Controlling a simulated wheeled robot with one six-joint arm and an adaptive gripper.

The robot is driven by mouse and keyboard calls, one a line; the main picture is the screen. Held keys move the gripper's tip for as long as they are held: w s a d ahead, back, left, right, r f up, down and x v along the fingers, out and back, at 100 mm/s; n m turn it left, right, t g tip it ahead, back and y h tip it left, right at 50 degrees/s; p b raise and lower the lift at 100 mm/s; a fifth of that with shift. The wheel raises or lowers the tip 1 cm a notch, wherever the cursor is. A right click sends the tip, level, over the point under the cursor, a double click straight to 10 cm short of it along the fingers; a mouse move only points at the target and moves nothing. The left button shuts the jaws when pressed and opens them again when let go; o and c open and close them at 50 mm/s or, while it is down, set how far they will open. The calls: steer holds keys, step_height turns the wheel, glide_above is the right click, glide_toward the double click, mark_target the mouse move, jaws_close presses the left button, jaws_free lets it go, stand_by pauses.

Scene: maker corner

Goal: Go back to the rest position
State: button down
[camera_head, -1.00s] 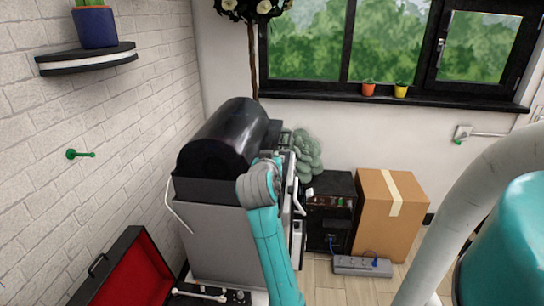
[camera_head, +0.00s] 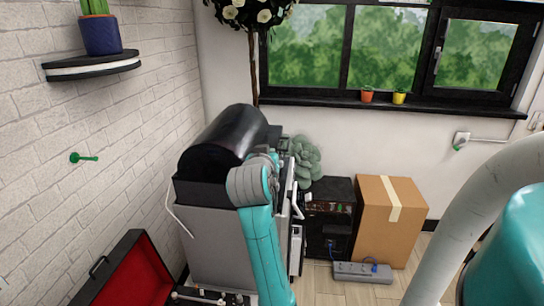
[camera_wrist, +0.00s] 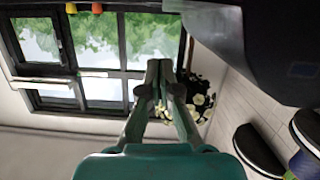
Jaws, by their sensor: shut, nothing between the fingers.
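My gripper (camera_wrist: 165,72) shows in the wrist view with its two fingers together and nothing between them. It is in the air, with the window and the white-flowered plant behind it. In the head view my teal arm rises from the bottom middle in front of a grey machine with a black drum (camera_head: 222,140). My gripper cannot be made out there. A large dark surface (camera_wrist: 260,50) fills the upper right of the wrist view, close to the camera.
An open red-lined case (camera_head: 130,275) lies at the lower left. A cardboard box (camera_head: 385,235), a black unit (camera_head: 330,225) and a power strip (camera_head: 362,271) stand on the floor to the right. A wall shelf (camera_head: 92,66) holds a blue pot. Some floor is bare.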

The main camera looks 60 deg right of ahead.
steer(key=shift+v, duration=2.65)
